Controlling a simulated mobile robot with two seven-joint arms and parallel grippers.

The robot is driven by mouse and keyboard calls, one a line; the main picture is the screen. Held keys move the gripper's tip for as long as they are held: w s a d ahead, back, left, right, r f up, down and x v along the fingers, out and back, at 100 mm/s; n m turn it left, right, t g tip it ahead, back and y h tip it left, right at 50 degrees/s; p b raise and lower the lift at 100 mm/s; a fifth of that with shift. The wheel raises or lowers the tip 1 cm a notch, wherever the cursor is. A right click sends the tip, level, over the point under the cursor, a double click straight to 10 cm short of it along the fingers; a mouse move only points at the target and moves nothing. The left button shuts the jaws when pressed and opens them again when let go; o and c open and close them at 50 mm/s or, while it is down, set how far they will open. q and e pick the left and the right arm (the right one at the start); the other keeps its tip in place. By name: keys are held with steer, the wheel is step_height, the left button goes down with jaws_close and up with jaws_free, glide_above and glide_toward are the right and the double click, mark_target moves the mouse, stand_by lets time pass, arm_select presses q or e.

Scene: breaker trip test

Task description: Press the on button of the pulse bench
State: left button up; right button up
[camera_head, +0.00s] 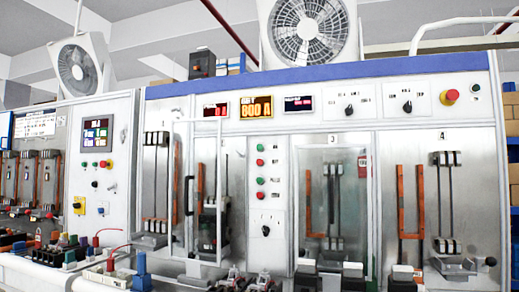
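The pulse bench (320,110) is the wide white and metal cabinet with a blue top band, filling the middle and right. A column of small round buttons runs down its white strip panel left of centre. An upper green button (260,147) has a red button (260,162) below it. Under these are another green button (260,180) and one more button (260,195). Their labels are too small to read, so I cannot tell which is the on button. Neither gripper is in view.
A door with a black handle (188,195) stands in front of the left bay. A red knob (449,97) sits at the upper right. A display (256,108) reads 800 A. Breakers and terminals crowd the front ledge. A second panel (100,140) stands left.

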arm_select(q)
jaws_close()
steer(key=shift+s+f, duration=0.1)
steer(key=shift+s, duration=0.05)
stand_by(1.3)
